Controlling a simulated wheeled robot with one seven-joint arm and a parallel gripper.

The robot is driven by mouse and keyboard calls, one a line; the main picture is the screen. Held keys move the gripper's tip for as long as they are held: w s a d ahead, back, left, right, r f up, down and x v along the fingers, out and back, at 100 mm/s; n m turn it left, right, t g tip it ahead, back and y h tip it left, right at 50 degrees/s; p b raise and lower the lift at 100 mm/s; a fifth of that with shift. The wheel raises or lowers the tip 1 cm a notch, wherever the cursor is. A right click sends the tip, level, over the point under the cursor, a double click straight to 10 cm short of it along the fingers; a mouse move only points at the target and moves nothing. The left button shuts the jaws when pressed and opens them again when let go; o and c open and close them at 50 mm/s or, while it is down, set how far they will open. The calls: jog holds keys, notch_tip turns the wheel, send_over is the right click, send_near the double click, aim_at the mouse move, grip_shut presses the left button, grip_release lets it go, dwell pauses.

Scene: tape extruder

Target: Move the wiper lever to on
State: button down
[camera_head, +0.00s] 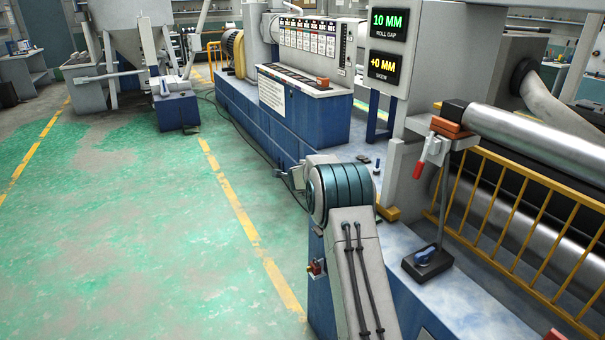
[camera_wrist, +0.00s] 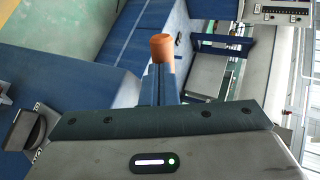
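A lever with a red handle (camera_head: 419,168) hangs from a pale bracket at the left end of the upper steel roller; its handle points down. It looks like the wiper lever, but I can read no label or on mark. My gripper's body and dark bolted bar (camera_wrist: 160,119) fill the bottom of the wrist view. A narrow blue-grey stem with an orange-brown tip (camera_wrist: 161,47) rises from the bar's middle; I cannot tell whether it is my closed fingers or something beyond.
A yellow guard rail (camera_head: 515,222) stands before the rollers. A black box with a blue knob (camera_head: 424,255) sits on the blue base below the lever. Displays (camera_head: 388,40) read 10 MM roll gap and +0 MM skew. Green floor (camera_head: 130,220) is open at left.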

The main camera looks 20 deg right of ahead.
jog(key=w+p, duration=0.1)
jog(key=p, duration=0.2)
jog(key=shift+w+d+m+h, duration=0.1)
jog(key=shift+w+m+h, duration=0.2)
dwell(0.5)
jog(key=a+f+b+v, duration=0.1)
jog(key=a+b+v, duration=0.1)
jog(key=v, duration=1.1)
jog(key=shift+f+b, duration=0.15)
jog(key=shift+b, duration=0.35)
jog(key=shift+a, duration=0.1)
